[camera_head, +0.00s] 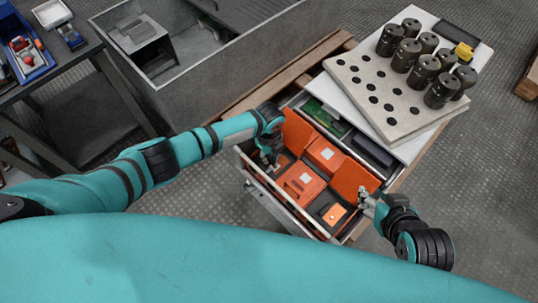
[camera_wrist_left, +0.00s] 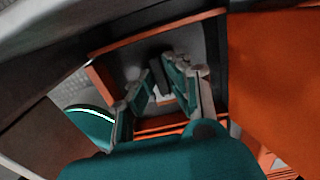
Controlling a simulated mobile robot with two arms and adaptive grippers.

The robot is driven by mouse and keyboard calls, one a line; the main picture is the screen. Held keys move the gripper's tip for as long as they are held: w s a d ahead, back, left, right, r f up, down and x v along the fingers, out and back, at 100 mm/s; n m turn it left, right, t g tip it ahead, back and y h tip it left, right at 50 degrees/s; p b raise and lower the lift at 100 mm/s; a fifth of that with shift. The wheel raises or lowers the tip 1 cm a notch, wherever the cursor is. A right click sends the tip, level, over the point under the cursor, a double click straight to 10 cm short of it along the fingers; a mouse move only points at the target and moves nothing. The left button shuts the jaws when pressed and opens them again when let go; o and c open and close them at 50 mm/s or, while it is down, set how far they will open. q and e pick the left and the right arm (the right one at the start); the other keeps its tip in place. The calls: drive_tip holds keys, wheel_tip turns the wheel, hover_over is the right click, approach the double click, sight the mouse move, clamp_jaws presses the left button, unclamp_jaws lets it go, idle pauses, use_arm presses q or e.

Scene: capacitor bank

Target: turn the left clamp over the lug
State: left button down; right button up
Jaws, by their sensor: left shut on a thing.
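My left gripper (camera_head: 268,162) reaches down into the left end of an open drawer, beside an orange block. In the left wrist view its two teal fingers (camera_wrist_left: 165,88) stand in a dark recess with an orange rim. They are shut on a small light grey piece (camera_wrist_left: 161,92) between their tips, which appears to be the left clamp. Its turn angle and the lug under it cannot be made out.
The drawer (camera_head: 283,210) holds orange blocks (camera_head: 301,182) with pale labels and a green board (camera_head: 326,117). Behind it a pale perforated plate (camera_head: 372,95) carries several dark cylinders (camera_head: 424,73). A grey metal bin (camera_head: 215,85) stands back left. Its walls and the drawer walls bound the space.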

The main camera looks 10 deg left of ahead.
sight(269, 158)
use_arm(q)
drive_tip(key=c, duration=1.6)
unclamp_jaws()
drive_tip(key=shift+r, duration=0.1)
wheel_tip(269, 158, up, 12)
drive_tip(key=shift+f, duration=0.1)
